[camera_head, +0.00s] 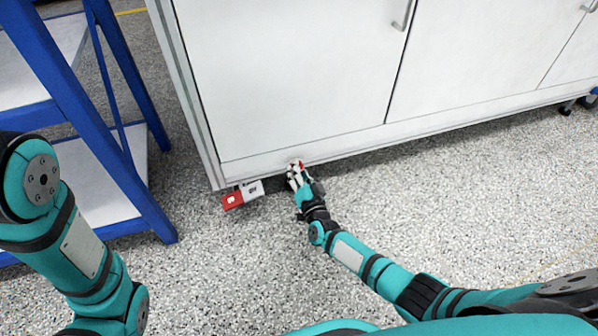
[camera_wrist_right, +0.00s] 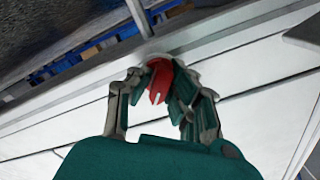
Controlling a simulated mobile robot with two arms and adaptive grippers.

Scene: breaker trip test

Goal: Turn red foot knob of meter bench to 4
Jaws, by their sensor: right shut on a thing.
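The meter bench (camera_head: 290,70) is a white cabinet with flat doors. Its red foot knob (camera_wrist_right: 158,80) shows in the right wrist view between my gripper's fingers, with a white pointer mark on its face. My right gripper (camera_wrist_right: 158,92) is shut on this knob. In the head view my right gripper (camera_head: 295,172) is at the bench's lower front edge, and only a bit of red knob (camera_head: 299,164) shows past the fingers. Any numbers around the knob are hidden or too small to read. My left arm is at the left of the head view, but its gripper is out of view.
A red and white tag (camera_head: 241,195) is under the bench's near left corner. A blue shelf frame (camera_head: 105,150) stands close at the left. A caster (camera_head: 567,107) shows at the far right. The speckled floor (camera_head: 480,190) in front is clear.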

